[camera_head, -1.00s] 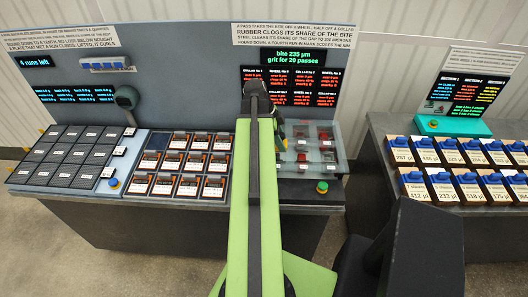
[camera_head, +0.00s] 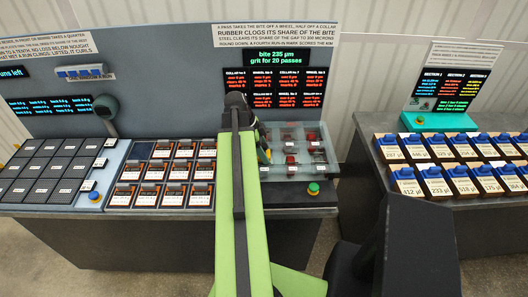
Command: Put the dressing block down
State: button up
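My gripper (camera_head: 263,148) is at the far end of my green arm, over the left side of the grey tray (camera_head: 318,172) on the long bench. My arm hides most of it, and whether its fingers are open or shut does not show. A small dark shape with yellow and green shows at its tip; I cannot tell whether this is the dressing block or part of the gripper. The tray holds several small dark red pieces (camera_head: 291,160) with white labels. No other thing can be clearly made out as the dressing block.
Left of my arm are a rack of orange-and-black cards (camera_head: 163,172) and a grid of dark plates (camera_head: 45,172). A green button (camera_head: 313,188) sits at the tray's front. A second bench at right holds blue-topped blocks (camera_head: 437,187) and a teal box (camera_head: 439,121). A gap separates the benches.

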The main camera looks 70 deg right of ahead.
jog(key=shift+o, duration=0.5)
jog(key=shift+r, duration=0.25)
jog(key=p+v, duration=1.1)
jog(key=v, duration=0.1)
jog(key=shift+f, duration=0.1)
